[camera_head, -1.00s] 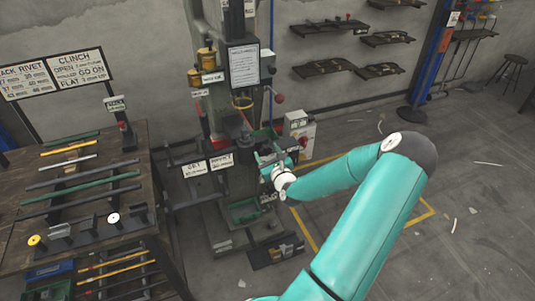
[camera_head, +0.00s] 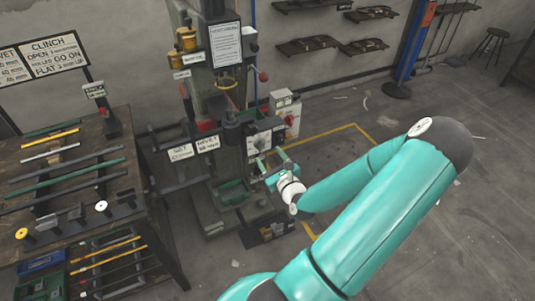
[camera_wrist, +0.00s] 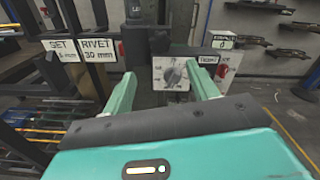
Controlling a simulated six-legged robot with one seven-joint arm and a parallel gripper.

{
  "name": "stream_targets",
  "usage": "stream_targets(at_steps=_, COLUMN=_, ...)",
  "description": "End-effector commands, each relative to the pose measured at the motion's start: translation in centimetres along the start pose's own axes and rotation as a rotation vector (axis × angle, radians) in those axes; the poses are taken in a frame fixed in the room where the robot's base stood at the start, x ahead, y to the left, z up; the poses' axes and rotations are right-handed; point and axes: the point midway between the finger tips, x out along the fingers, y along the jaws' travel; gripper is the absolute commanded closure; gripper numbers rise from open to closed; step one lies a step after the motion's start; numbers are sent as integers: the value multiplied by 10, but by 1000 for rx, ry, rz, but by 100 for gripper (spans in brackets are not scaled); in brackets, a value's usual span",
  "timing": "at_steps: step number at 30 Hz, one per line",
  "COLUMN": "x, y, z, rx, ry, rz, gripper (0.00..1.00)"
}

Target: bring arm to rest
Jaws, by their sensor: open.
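My gripper (camera_head: 271,163) is at the end of my teal arm, in front of the rivet press (camera_head: 217,125). In the wrist view its two teal fingers (camera_wrist: 165,88) are spread apart with nothing between them. The dial panel also shows in the head view (camera_head: 259,143), just above and left of my gripper.
A workbench (camera_head: 130,175) with rods and bars stands at the left. A white control box with a red knob (camera_head: 287,112) stands behind the press. Wall shelves (camera_head: 306,45) hang at the back. The floor at right is open.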

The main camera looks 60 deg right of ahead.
Motion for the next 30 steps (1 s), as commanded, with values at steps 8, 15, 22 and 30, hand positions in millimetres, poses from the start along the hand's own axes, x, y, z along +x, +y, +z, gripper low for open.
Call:
stream_targets(at_steps=8, x=0, y=0, z=0, rx=0, ry=0, rz=0, gripper=41)
stream_targets(at_steps=15, x=1, y=0, z=0, rx=-1, ry=0, rz=1, gripper=41)
stream_targets(at_steps=22, x=13, y=29, z=-3, rx=-204, ry=94, rz=125, gripper=41)
stream_targets(at_steps=30, x=28, y=88, z=0, rx=-828, ry=279, rz=465, gripper=41)
